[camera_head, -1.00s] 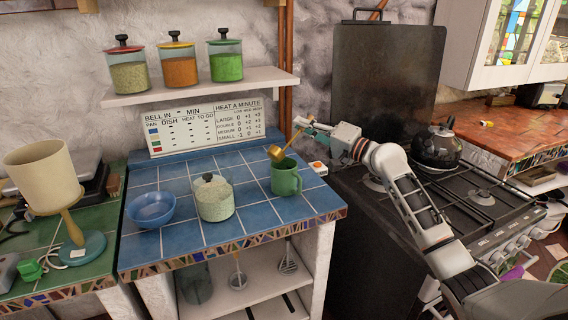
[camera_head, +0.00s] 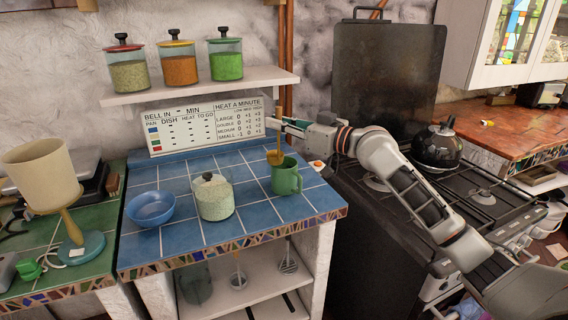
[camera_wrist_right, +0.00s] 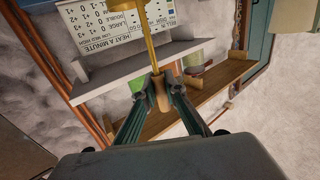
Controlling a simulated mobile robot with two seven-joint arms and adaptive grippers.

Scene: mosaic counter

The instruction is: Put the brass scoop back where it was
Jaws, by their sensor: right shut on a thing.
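My right gripper (camera_head: 283,124) is shut on the handle of the brass scoop (camera_head: 276,156) above the back of the blue tiled counter. The scoop hangs upright with its bowl down, just behind and left of the green mug's (camera_head: 287,181) rim; I cannot tell whether they touch. In the right wrist view the fingers (camera_wrist_right: 160,88) pinch the scoop's wooden grip, and its brass stem (camera_wrist_right: 150,48) runs up to the bowl at the top edge. My left gripper is out of view.
A lidded glass jar (camera_head: 214,200) and a blue bowl (camera_head: 151,208) stand on the tiled counter (camera_head: 190,233). A timing chart (camera_head: 205,125) stands behind them. A shelf (camera_head: 190,90) with spice jars is above. A stove with a kettle (camera_head: 436,149) is to the right.

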